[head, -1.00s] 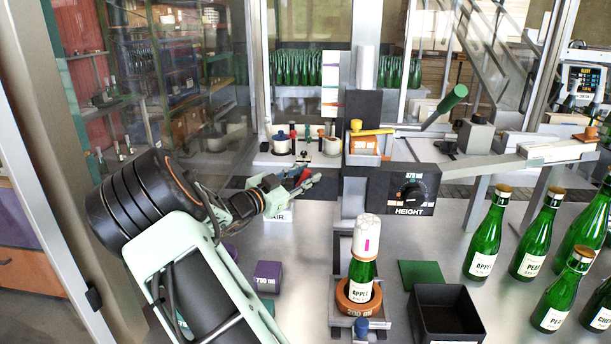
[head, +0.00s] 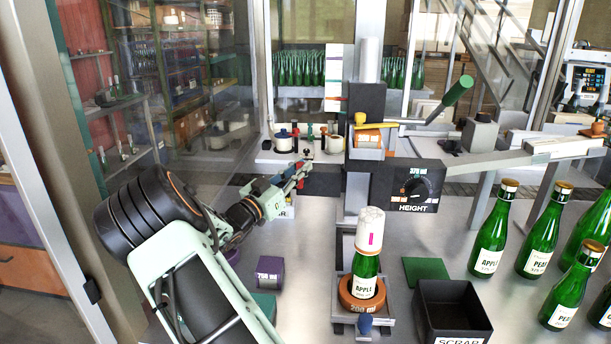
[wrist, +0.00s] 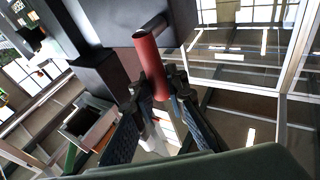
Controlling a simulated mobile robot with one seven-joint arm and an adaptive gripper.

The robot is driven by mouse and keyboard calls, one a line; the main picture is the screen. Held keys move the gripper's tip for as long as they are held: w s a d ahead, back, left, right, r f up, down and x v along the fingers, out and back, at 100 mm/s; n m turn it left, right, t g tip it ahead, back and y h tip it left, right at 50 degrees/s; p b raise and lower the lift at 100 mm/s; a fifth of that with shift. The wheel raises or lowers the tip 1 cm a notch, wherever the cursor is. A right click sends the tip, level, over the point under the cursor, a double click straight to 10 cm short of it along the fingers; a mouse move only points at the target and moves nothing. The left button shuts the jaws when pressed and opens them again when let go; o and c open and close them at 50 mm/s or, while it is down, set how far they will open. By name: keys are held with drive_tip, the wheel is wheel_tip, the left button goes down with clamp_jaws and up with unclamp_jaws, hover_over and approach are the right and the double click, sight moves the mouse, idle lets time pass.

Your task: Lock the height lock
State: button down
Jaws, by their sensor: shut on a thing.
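My gripper (head: 300,170) reaches in from the left to just left of the machine's dark column, behind the bottle. In the wrist view, its fingertips (wrist: 158,92) are closed on the lower end of a red lever handle (wrist: 147,58). The handle's other end meets a dark stub on the machine body. In the head view, the handle is mostly hidden by the fingers. The HEIGHT dial (head: 417,190) is on a black panel right of the column. I cannot read whether the lock is engaged.
An APPLE bottle (head: 364,287) with a white sleeve on its neck stands upright in the brown 200 ml ring (head: 361,303). A black SCRAP bin (head: 452,308) and several green bottles stand to the right. A long green-handled lever (head: 456,92) sticks out upper right.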

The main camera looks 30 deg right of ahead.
drive_tip(key=shift+a, duration=0.1)
drive_tip(key=c, duration=1.9)
unclamp_jaws()
drive_tip(key=v, duration=1.2)
drive_tip(key=shift+f, duration=0.15)
